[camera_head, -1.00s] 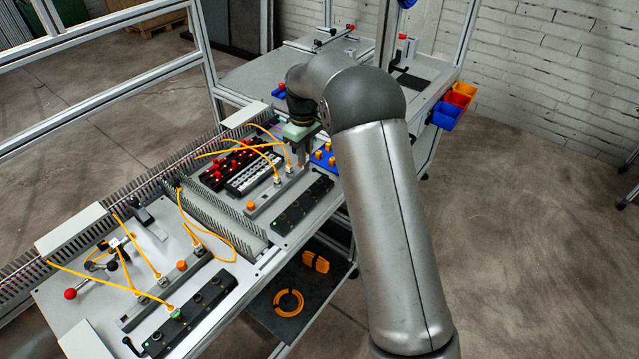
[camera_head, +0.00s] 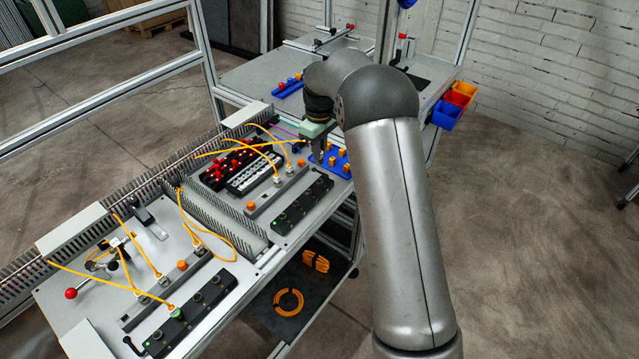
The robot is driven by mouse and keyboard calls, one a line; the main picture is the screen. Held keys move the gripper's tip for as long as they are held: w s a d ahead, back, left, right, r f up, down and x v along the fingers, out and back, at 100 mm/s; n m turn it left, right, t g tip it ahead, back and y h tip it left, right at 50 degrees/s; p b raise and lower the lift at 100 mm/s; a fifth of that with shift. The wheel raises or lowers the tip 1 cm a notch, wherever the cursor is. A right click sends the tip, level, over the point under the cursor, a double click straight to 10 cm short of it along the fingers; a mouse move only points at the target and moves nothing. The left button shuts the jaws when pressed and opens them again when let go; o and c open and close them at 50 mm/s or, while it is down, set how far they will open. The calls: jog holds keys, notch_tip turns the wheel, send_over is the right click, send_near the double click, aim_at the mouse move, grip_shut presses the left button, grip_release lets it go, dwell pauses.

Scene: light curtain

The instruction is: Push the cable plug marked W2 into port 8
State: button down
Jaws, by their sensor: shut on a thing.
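My gripper (camera_head: 318,154) is over the near edge of the blue tray (camera_head: 345,171), past the far end of the grey rail. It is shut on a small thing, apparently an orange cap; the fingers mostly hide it. Yellow cables end in plugs on the far rail (camera_head: 262,205) and the near rail (camera_head: 137,318). Black port blocks (camera_head: 302,207) and (camera_head: 190,315) lie in front of these rails. One plug with a green ring (camera_head: 177,313) sits at the near block. The W2 mark and the number 8 are too small to read.
Orange caps (camera_head: 250,206) and (camera_head: 182,265) stand on the rails. The blue tray holds several orange caps. A black unit with red plugs (camera_head: 226,167) lies behind the far rail. A yellow cable (camera_head: 232,245) loops across the panel. My arm covers part of the right side.

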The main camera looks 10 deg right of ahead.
aim_at(319, 163)
jog(key=shift+f+b, duration=1.5)
jog(key=shift+f, duration=1)
jog(key=shift+s+f+b, duration=0.1)
jog(key=shift+f+b, duration=0.55)
jog(key=shift+f, duration=0.6)
dwell(1.7)
jog(key=c, duration=1.3)
grip_release()
jog(key=o, duration=0.4)
jog(key=shift+r, duration=0.15)
jog(key=shift+r+p, duration=2.35)
jog(key=shift+r, duration=1.35)
